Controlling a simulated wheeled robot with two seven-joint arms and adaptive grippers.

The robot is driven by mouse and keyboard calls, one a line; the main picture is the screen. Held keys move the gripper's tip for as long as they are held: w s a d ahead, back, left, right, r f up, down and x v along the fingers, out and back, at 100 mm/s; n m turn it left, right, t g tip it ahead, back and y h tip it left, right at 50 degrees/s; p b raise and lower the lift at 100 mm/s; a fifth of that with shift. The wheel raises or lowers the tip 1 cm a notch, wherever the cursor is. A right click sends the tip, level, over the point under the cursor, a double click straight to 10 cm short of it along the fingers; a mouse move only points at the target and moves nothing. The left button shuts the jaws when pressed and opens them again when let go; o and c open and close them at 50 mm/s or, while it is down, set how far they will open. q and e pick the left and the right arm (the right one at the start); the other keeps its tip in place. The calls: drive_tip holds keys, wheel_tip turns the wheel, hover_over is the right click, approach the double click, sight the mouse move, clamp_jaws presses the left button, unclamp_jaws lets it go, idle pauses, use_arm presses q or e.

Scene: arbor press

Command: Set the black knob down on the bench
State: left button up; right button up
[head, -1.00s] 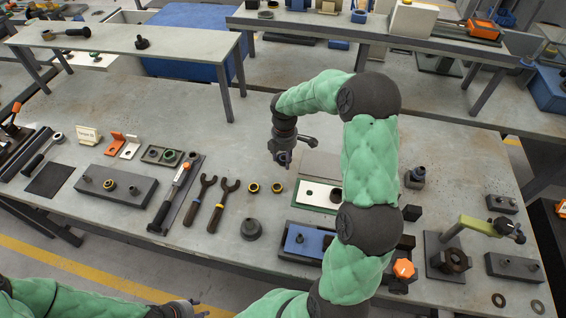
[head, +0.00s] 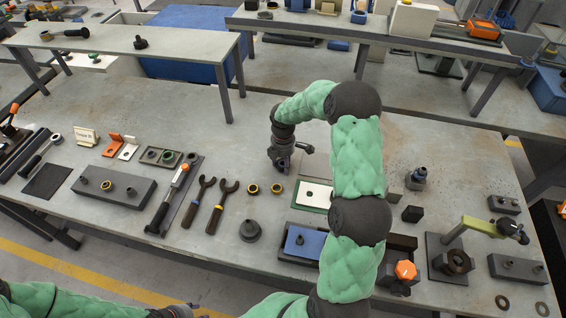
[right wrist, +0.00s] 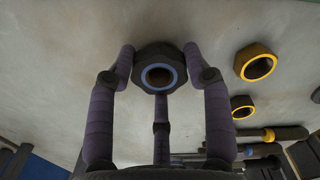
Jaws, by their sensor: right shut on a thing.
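The black knob (right wrist: 160,55) shows in the right wrist view as a dark lobed piece with a blue ring around a central hole. My right gripper (right wrist: 160,78) is shut on it, with its fingers around the knob's sides. In the head view my right gripper (head: 280,166) points down over the middle of the bench (head: 235,130), behind the two yellow-ringed nuts. The knob is hard to tell from the dark fingers there. Whether it touches the bench is not clear. My left gripper (head: 184,310) is at the bottom edge, partly cut off, its fingers unclear.
Two yellow-ringed nuts (head: 265,188), two dark forks (head: 210,203) and a dark round base (head: 250,230) lie in front of my right gripper. A white plate on green (head: 312,194) and a blue block (head: 306,241) are to its right. Bare bench lies behind and left.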

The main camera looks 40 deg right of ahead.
drive_tip(key=o, duration=1.3)
drive_tip(key=shift+f, duration=0.15)
wheel_tip(320, 180, up, 12)
drive_tip(key=shift+r+p, duration=0.2)
drive_tip(key=shift+p, duration=0.95)
